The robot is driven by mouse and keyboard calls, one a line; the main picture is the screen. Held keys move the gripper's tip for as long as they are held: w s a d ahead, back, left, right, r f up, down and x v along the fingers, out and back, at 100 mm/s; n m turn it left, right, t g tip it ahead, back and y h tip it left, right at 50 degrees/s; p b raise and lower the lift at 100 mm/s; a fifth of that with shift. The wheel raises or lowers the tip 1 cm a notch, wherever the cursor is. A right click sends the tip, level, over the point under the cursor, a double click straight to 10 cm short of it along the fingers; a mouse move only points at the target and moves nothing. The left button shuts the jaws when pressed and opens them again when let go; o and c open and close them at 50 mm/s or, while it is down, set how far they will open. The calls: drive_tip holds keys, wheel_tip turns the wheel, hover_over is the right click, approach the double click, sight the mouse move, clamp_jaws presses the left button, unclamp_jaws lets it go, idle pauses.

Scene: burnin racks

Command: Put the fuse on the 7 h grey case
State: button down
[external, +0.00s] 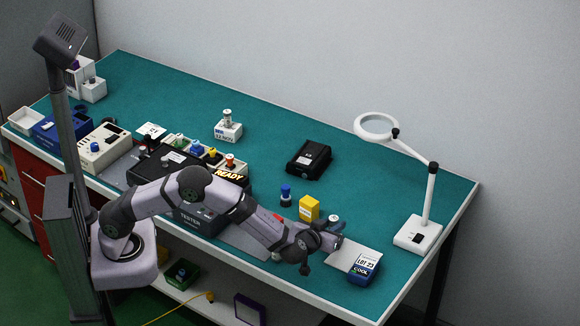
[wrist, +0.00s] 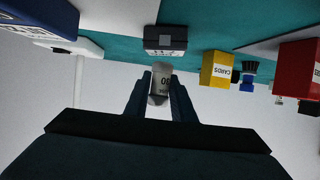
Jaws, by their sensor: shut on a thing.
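My gripper (external: 335,238) is low over the front right of the green bench, near a white pad. In the wrist view its two dark fingers (wrist: 160,92) are shut on a pale grey cylinder with dark marking, the fuse (wrist: 160,78). The marking is too small to read fully. A dark case (external: 309,159) with a small white label lies flat towards the back middle of the bench, apart from my gripper.
A yellow cards box (external: 309,208) and a blue knobbed part (external: 286,195) stand left of my gripper. A blue LOT 23 COOL item (external: 364,268) sits by the white pad (external: 343,256). A magnifier lamp (external: 418,232) stands right.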

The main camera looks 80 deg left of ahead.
drive_tip(key=shift+f, duration=0.55)
drive_tip(key=c, duration=1.5)
unclamp_jaws()
drive_tip(key=shift+f, duration=0.1)
drive_tip(key=b+v, duration=0.1)
drive_tip(key=v, duration=1.1)
